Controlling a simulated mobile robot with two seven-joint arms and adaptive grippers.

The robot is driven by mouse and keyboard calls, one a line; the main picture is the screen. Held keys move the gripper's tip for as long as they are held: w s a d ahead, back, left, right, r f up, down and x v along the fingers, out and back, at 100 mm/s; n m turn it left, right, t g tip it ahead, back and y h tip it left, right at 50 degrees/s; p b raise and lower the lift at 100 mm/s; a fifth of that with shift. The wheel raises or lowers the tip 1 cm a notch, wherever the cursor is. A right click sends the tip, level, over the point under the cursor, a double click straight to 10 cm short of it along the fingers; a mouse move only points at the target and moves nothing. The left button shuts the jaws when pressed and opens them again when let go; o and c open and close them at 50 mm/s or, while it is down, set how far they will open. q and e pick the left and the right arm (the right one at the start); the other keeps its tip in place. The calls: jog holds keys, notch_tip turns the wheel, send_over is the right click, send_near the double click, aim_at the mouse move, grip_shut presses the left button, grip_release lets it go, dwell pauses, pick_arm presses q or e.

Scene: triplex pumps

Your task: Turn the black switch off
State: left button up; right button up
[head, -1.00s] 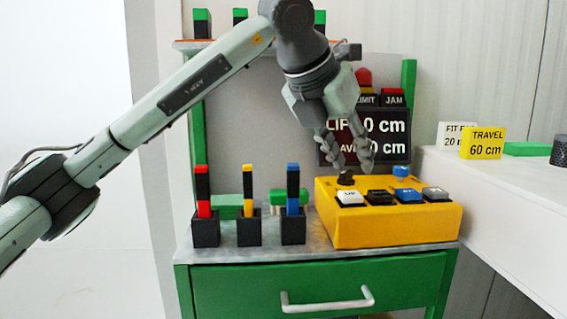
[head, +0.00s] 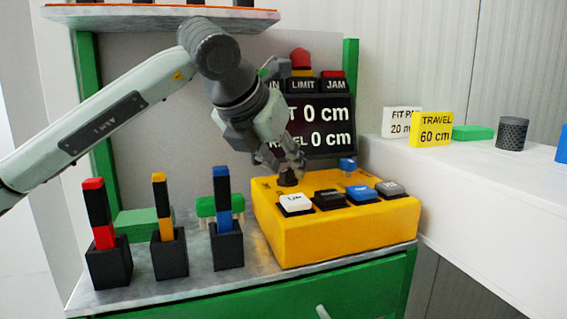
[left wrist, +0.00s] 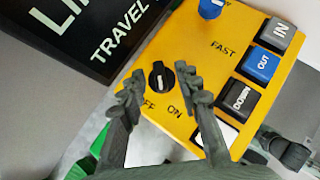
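The black switch (left wrist: 161,77) is a round knob with a white mark, on top of the yellow control box (head: 290,240). In the left wrist view the words OFF and ON are printed beside it. In the head view the switch (head: 288,179) is partly hidden by my left gripper (head: 290,165). In the left wrist view the fingers of my left gripper (left wrist: 163,95) are spread, one on each side of the switch, with nothing held between them. I cannot tell whether they touch it.
The box also carries white, black, blue and grey buttons and a blue knob (head: 348,164). A display (head: 322,126) stands behind it. Black holders with coloured sticks (head: 228,245) stand left of the box. A white counter (head: 440,180) lies to the right.

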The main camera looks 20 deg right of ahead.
pick_arm(q)
jog(key=shift+w+d+f, duration=0.2)
jog(key=shift+w+f, duration=0.05)
pick_arm(e)
jog(key=shift+w+f, duration=0.1)
pick_arm(q)
grip_shut()
jog(key=shift+a+m, duration=0.1)
jog(key=shift+m, duration=0.2)
jog(key=shift+w+m+g+h, duration=0.15)
jog(key=shift+m+g+h, duration=0.65)
jog(key=shift+m+g, duration=0.3)
jog(key=m+g+p, duration=0.1)
jog(key=m, duration=0.1)
jog(key=m+g+p, duration=0.1)
jog(key=m+g+h+p, duration=0.1)
jog(key=m, duration=0.1)
jog(key=shift+w+a+r+m+g+p, duration=0.1)
jog(key=shift+w+m+g+p, duration=0.15)
jog(key=shift+m+g+p, duration=0.1)
jog(key=shift+m+g, duration=0.25)
jog(key=shift+m, duration=0.1)
pick_arm(e)
jog(key=s+a+x, duration=0.1)
jog(key=x, duration=0.8)
jog(key=shift+s+a+f, duration=0.25)
jog(key=shift+a+f, duration=0.15)
jog(key=shift+f, duration=0.1)
